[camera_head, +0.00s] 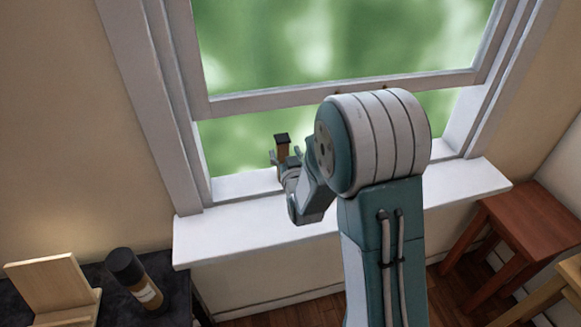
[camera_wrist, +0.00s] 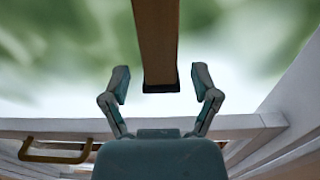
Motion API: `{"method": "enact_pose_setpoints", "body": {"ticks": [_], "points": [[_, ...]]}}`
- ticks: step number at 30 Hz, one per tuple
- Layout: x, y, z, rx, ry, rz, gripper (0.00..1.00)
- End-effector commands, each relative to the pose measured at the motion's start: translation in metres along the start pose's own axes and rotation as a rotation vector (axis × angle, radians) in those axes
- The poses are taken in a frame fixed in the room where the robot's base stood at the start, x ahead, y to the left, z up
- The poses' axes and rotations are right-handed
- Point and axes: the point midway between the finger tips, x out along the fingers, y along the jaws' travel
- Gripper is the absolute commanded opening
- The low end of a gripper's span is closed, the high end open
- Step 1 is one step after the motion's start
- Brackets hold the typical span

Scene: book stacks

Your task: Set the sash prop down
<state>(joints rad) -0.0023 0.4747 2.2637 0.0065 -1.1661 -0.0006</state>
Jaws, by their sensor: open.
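The sash prop is a brown wooden bar with dark ends; it shows in the head view (camera_head: 283,149) in front of the window opening, its lower part hidden by my gripper (camera_head: 285,162). In the wrist view the sash prop (camera_wrist: 156,42) runs from the top edge down to a dark end between the fingertips. My gripper (camera_wrist: 161,82) is open, with a visible gap on each side of the prop. I cannot tell whether the prop's lower end rests on the white sill (camera_head: 225,238).
The raised window sash (camera_head: 270,99) is above the opening. A brass-coloured handle (camera_wrist: 55,151) shows in the wrist view. A dark-capped bottle (camera_head: 138,280) and a wooden stand (camera_head: 55,285) are on a dark surface at left. A red-brown stool (camera_head: 530,222) stands at right.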

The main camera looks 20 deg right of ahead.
Motion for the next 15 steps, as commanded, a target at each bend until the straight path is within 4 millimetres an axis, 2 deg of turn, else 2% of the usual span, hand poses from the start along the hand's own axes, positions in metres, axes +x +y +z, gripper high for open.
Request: {"method": "enact_pose_setpoints", "body": {"ticks": [3, 9, 15], "points": [[-0.026, 0.000, 0.000, 0.000, -0.001, 0.000, 0.79], [-0.066, 0.000, 0.000, 0.000, 0.000, 0.000, 0.79], [-0.088, 0.000, 0.000, 0.000, -0.001, 0.001, 0.79]]}}
